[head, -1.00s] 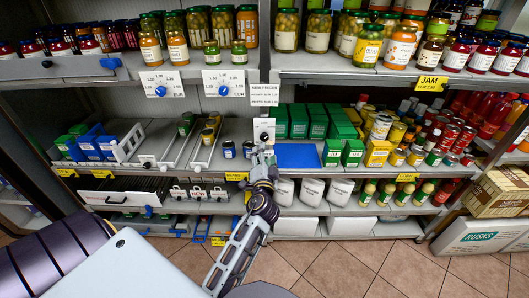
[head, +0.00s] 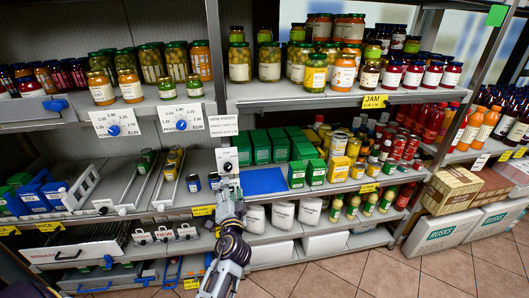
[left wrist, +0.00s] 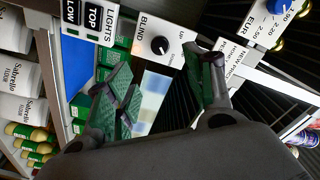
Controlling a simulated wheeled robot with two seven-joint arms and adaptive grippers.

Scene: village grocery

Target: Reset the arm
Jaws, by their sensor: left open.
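My left gripper (head: 228,186) is in front of the middle shelf, just below a small white control panel (head: 227,158) on the shelf upright. In the left wrist view my left gripper (left wrist: 167,78) is open, its green-padded fingers apart with nothing between them. Beyond the fingers, the panel shows a black dial (left wrist: 159,46) marked BLIND and black switches (left wrist: 98,18) marked LIGHTS, TOP and LOW. I cannot tell whether a fingertip touches the panel. My right gripper is not in view.
Green boxes (head: 262,147) and a blue mat (head: 264,181) are right of the gripper. White bags (head: 283,215) stand below. Price dials (head: 181,124) hang at the left. Crates (head: 447,229) stand on the floor at right. Tiled floor (head: 345,275) is clear in front.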

